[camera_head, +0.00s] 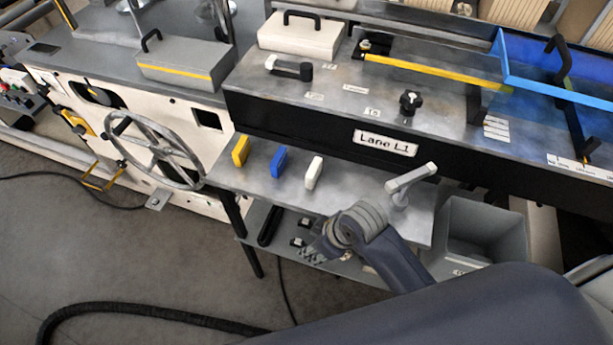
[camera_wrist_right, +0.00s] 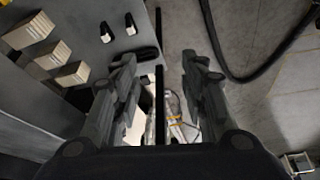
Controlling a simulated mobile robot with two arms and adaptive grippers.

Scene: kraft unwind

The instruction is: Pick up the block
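Three upright blocks stand in a row on the grey ledge below the Lane L1 panel in the head view: a yellow block (camera_head: 241,150), a blue block (camera_head: 279,161) and a white block (camera_head: 313,172). My right gripper (camera_head: 318,250) is in front of and below this ledge, apart from the blocks. In the right wrist view its two fingers (camera_wrist_right: 158,75) are spread with nothing gripped between them. Several pale blocks (camera_wrist_right: 52,55) lie left of the fingers there; I cannot tell if they match the row. My left gripper is not in view.
A grey lever (camera_head: 411,178) stands on the ledge's right end, close to my right arm. A grey bin (camera_head: 482,235) is at right. A lower shelf (camera_head: 262,212) holds small black-and-white items. A handwheel (camera_head: 152,150) is at left. A black hose (camera_head: 150,309) lies on open floor.

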